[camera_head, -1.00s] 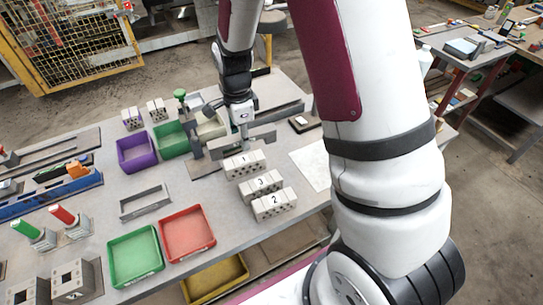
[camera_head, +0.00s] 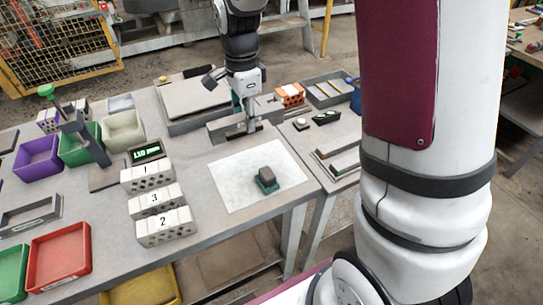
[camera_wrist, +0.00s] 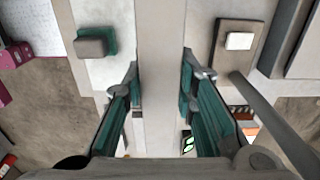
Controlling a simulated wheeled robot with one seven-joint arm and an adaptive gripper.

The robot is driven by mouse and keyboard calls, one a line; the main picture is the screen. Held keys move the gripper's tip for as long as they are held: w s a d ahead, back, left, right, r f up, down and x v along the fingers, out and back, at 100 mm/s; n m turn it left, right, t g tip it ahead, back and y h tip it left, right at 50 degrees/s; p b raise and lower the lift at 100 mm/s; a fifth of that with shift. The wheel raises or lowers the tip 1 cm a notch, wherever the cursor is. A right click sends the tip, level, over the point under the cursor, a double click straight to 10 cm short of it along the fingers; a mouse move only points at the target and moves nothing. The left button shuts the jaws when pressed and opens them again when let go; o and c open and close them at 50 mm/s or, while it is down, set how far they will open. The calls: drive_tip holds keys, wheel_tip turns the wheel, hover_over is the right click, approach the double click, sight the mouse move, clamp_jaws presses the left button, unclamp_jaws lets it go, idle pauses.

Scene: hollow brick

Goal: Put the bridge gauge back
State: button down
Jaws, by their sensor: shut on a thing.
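The bridge gauge is a long grey bar (camera_head: 219,131) in the head view. My gripper (camera_head: 249,122) is shut on it near the middle, behind the white sheet. In the wrist view the bar (camera_wrist: 162,60) runs up the picture between the teal fingers of my gripper (camera_wrist: 160,88). I cannot tell how high it is above the table. Three hollow bricks marked 1 (camera_head: 148,177), 3 (camera_head: 158,200) and 2 (camera_head: 166,228) stand in a row to the left. A small display with green digits (camera_head: 147,153) sits behind brick 1.
A white sheet (camera_head: 235,190) bears a dark block on a green base (camera_head: 266,180). A grey flat plate (camera_head: 194,98) lies behind the gauge. Purple (camera_head: 38,160), green (camera_head: 77,151) and red (camera_head: 59,256) bins are at left. A grey tray (camera_head: 330,90) is at back right.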

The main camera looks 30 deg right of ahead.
drive_tip(key=f, duration=0.5)
drive_tip(key=shift+s+d, duration=0.15)
drive_tip(key=shift+d, duration=0.1)
drive_tip(key=shift+f, duration=2.45)
drive_tip(key=shift+f, duration=0.1)
drive_tip(key=c, duration=1.3)
unclamp_jaws()
